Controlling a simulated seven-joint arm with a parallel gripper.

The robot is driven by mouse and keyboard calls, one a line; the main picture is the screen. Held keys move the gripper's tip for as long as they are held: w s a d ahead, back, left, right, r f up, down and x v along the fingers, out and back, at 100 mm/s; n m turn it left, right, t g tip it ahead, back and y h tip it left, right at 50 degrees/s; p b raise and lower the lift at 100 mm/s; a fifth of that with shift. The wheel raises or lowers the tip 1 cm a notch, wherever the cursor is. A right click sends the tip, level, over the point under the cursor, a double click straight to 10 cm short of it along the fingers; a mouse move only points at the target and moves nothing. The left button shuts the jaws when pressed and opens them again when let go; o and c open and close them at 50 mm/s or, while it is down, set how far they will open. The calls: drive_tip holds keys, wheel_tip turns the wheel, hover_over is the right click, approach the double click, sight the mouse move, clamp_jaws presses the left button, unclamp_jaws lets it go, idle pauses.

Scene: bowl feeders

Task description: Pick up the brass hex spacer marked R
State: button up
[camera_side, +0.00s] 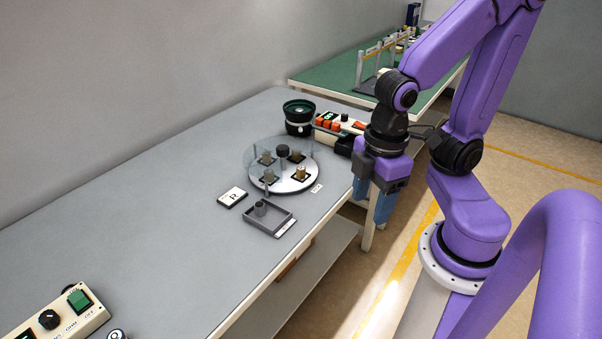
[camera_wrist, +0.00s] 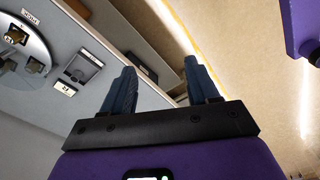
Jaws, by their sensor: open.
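Several small brass-coloured spacers sit on dark pads around a round turntable (camera_side: 292,187) in the side view, some behind a clear cover. One brass spacer (camera_side: 300,171) stands at the turntable's right, outside the tinted part of the cover. No letter on any spacer can be read, so I cannot tell which is R. In the wrist view the turntable (camera_wrist: 41,47) is cut off at the left, with a spacer (camera_wrist: 35,65) near its rim. My gripper (camera_side: 371,200) is open and empty, beyond the bench's right edge; its fingers also show in the wrist view (camera_wrist: 159,66).
A white card marked R (camera_side: 232,196) lies left of the turntable. A grey tray (camera_side: 284,227) with a short grey post is near the bench edge. A black bowl (camera_side: 299,117) and a box with orange buttons (camera_side: 335,124) stand behind. The bench's left part is largely clear.

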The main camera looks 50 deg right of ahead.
sight(302, 168)
drive_tip(key=w+d+f+m+t+y, duration=0.1)
drive_tip(key=w+f+m+t, duration=0.1)
drive_tip(key=w+f, duration=0.35)
drive_tip(key=w+d+f+m+t+y, duration=0.1)
drive_tip(key=w+f, duration=0.1)
drive_tip(key=w, duration=0.7)
drive_tip(key=w+d+f+m+t, duration=0.1)
drive_tip(key=w+f+m+t, duration=0.1)
drive_tip(key=w+f, duration=0.35)
drive_tip(key=w+d+f+m+t, duration=0.1)
drive_tip(key=w+d, duration=0.1)
drive_tip(key=d, duration=0.2)
drive_tip(key=w+d+f+m+t, duration=0.2)
drive_tip(key=d, duration=0.2)
drive_tip(key=w+d+f+m+t, duration=0.1)
drive_tip(key=w+d+t, duration=0.1)
drive_tip(key=d, duration=0.3)
drive_tip(key=shift+w+f+h, duration=0.3)
drive_tip(key=shift+w+f, duration=0.05)
drive_tip(key=shift+w, duration=0.05)
drive_tip(key=d+m+t, duration=0.1)
drive_tip(key=d, duration=0.1)
drive_tip(key=s+d+m+t+h, duration=0.1)
drive_tip(key=d, duration=0.1)
drive_tip(key=d+m+t+h, duration=0.1)
drive_tip(key=d, duration=0.1)
drive_tip(key=shift+s+d+f, duration=0.3)
drive_tip(key=shift+d+f, duration=0.1)
drive_tip(key=shift+x, duration=3.7)
drive_tip(key=shift+c, duration=0.3)
